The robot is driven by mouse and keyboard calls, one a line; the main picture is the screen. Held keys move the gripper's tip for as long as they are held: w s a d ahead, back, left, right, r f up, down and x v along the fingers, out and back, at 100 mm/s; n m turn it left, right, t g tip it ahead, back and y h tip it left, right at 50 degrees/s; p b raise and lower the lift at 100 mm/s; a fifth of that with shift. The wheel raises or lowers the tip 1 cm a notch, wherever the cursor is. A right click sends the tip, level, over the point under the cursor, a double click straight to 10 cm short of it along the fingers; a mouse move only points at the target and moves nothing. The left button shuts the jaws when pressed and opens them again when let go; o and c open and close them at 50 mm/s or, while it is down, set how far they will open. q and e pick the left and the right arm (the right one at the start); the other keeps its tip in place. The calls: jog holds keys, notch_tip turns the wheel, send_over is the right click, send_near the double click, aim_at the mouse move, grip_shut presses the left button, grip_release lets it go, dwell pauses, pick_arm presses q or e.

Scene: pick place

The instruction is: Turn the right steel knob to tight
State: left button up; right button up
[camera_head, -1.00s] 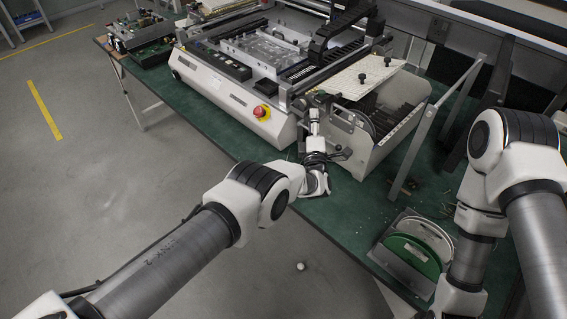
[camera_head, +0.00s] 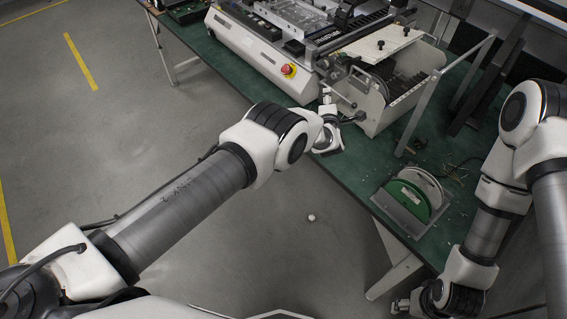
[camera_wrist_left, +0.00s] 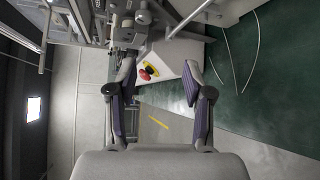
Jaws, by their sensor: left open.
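Two small dark knobs stand on the cream plate of the machine in the head view, the left one (camera_head: 380,44) and the right one (camera_head: 405,31). I cannot tell whether either is the steel knob of the task, nor how tight it is. My left gripper (camera_head: 341,108) is just in front of the machine's right side section, below and left of the knobs. In the left wrist view my left gripper (camera_wrist_left: 158,68) is open, with nothing between its fingers. My right gripper (camera_head: 400,304) is low at the bottom edge, small and partly hidden.
A red emergency button (camera_head: 288,70) sits on the machine's front and shows in the left wrist view (camera_wrist_left: 149,72). A green reel (camera_head: 408,199) lies on the green table (camera_head: 350,172). A grey upright frame (camera_head: 421,112) stands right of the machine. Floor is clear at left.

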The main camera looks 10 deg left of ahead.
pick_arm(q)
jog(key=s+a+f+m+b, duration=0.1)
jog(key=a+f, duration=0.1)
jog(key=f, duration=0.1)
jog(key=s+a+f+m+g+b, duration=0.1)
jog(key=a+f+m, duration=0.1)
jog(key=f, duration=0.2)
jog(key=s+a+f+m+g+b, duration=0.1)
jog(key=a+f, duration=0.1)
jog(key=f, duration=0.2)
jog(key=shift+s+a+m, duration=0.3)
jog(key=shift+a, duration=0.05)
jog(key=s+a+f+m+g+b, duration=0.2)
jog(key=s+a+f+m+b, duration=0.1)
jog(key=f, duration=0.4)
jog(key=s+a+m, duration=0.1)
jog(key=s+a, duration=0.1)
jog(key=shift+s+f, duration=0.35)
pick_arm(e)
notch_tip(320, 180, down, 7)
jog(key=w, duration=0.2)
jog(key=shift+a, duration=0.2)
pick_arm(q)
jog(key=shift+s+a, duration=0.1)
jog(key=shift+a, duration=0.05)
pick_arm(e)
jog(key=shift+s, duration=0.1)
